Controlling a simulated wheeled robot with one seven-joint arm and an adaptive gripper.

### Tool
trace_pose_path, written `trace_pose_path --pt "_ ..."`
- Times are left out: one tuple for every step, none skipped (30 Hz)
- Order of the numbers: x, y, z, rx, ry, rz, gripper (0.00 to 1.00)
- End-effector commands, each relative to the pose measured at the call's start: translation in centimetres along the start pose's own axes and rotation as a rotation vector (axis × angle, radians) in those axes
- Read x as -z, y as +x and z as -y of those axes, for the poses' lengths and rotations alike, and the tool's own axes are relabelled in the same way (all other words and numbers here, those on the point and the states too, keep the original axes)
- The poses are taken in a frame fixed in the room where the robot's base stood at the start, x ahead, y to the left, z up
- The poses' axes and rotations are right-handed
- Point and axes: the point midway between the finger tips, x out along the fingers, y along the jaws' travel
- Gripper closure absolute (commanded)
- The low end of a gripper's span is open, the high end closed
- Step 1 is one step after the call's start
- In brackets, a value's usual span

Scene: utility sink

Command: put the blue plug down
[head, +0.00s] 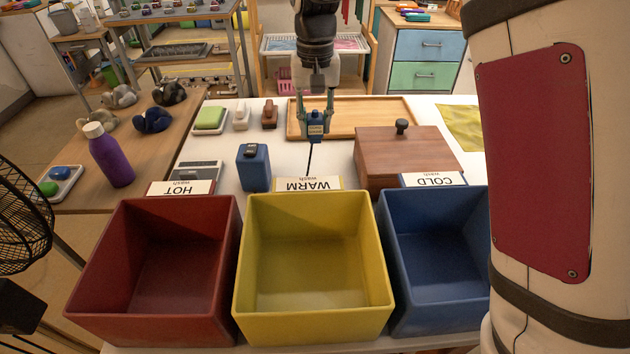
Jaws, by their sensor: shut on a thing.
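My gripper (315,121) points down over the white table, at the near edge of the wooden tray. It is shut on the small blue plug (316,129), with one finger on each side of it. The plug looks upright, with a small label on its face. A thin dark cord or rod (309,160) runs down from it toward the WARM sign. I cannot tell whether the plug touches the table.
A blue box (253,168) stands left of the plug, and a brown wooden box (403,158) with a black knob stands right. The wooden tray (385,112) lies behind. Red (150,330), yellow (312,328) and blue (435,315) bins line the front; their insides look empty.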

Motion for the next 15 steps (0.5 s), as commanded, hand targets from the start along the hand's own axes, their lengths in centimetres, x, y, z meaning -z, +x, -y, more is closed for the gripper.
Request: trace_pose_path --pt "0.1 1.0 0.0 0.0 0.0 0.001 1.0" --pt "0.1 1.4 0.0 0.0 0.0 0.0 1.0" --pt "0.1 1.8 0.0 0.0 0.0 0.001 1.0" --pt "0.1 2.0 0.0 0.0 0.0 0.001 1.0" --pt "0.0 2.3 0.0 0.0 0.0 0.001 1.0" --pt "0.0 2.8 0.0 -0.001 0.0 0.001 1.0" --pt "0.0 3.2 0.0 -0.001 0.0 0.002 1.0" --pt "0.0 3.7 0.0 -0.001 0.0 0.003 1.0" --pt "0.0 4.4 0.0 -0.001 0.0 0.002 1.0" --pt "-0.1 5.0 -0.1 -0.002 0.0 0.003 1.0" --pt "-0.1 5.6 -0.1 -0.002 0.0 0.003 1.0" --pt "-0.1 6.2 -0.1 -0.002 0.001 0.003 1.0" --pt "-0.1 6.7 0.0 -0.001 0.001 0.002 1.0" --pt "0.0 7.1 0.0 -0.001 0.001 0.001 1.0" --pt "0.0 7.6 0.0 -0.001 0.001 0.001 1.0"
